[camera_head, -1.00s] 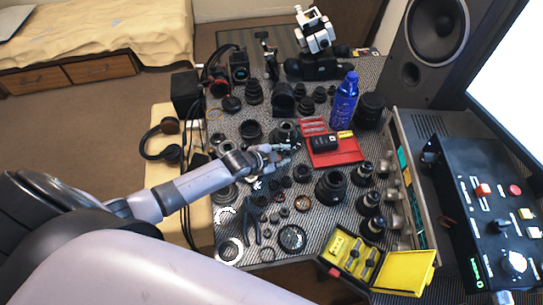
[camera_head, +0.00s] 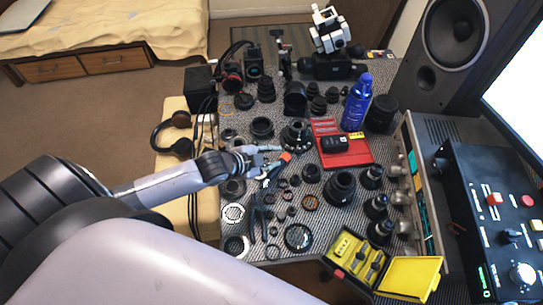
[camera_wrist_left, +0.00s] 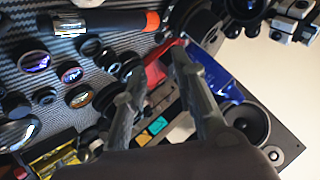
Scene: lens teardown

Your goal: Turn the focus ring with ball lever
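My left gripper (camera_head: 274,149) reaches in from the left over the middle of the mat. In the left wrist view its two fingers (camera_wrist_left: 158,64) stand apart with nothing seen between them. A dark lens with a wide ring (camera_head: 297,132) stands just beyond the fingertips in the head view, and they look close to it. I cannot make out a ball lever or tell whether anything touches. A dark handle with an orange end (camera_head: 286,157) lies just below the fingers; it also shows in the left wrist view (camera_wrist_left: 110,21). My right gripper is not in view.
A red tray (camera_head: 352,155) and a blue bottle (camera_head: 357,104) stand right of the lens. Loose rings and lenses, such as a black lens (camera_head: 340,188), crowd the mat. An open yellow case (camera_head: 410,277) lies at the front right.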

